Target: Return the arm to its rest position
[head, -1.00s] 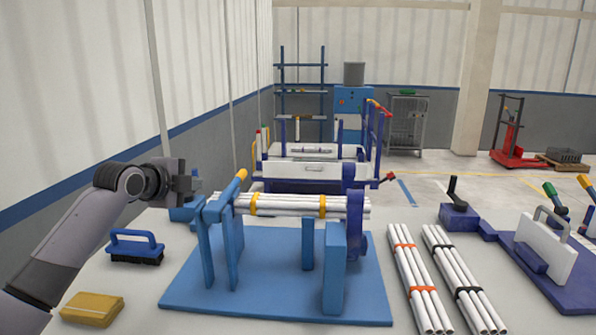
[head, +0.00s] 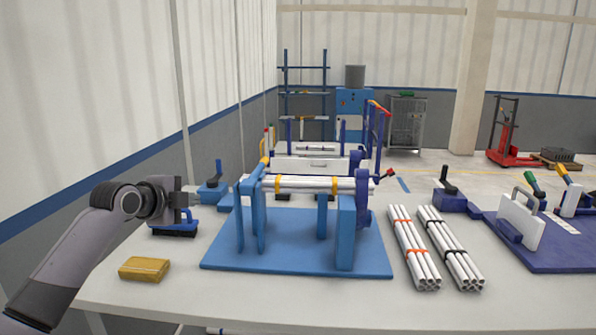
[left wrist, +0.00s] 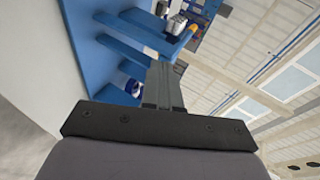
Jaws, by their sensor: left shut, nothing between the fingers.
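My left gripper (head: 194,201) is at the left in the head view, in front of the blue brush and left of the blue pipe stand (head: 252,225). It is shut and empty; its closed fingers also show in the left wrist view (left wrist: 165,72). The stand's uprights carry a bundle of white pipes (head: 310,184) with yellow bands, lying level. The gripper is apart from the pipes. In the left wrist view the blue stand (left wrist: 85,55) is beyond the fingers. My right gripper is not in view.
A blue brush (head: 175,230) is partly hidden by my left gripper, and a yellow sponge (head: 144,269) lies in front. Two more pipe bundles, with orange bands (head: 413,250) and black bands (head: 450,250), lie right of the stand. Open table (head: 300,295) shows along the front edge.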

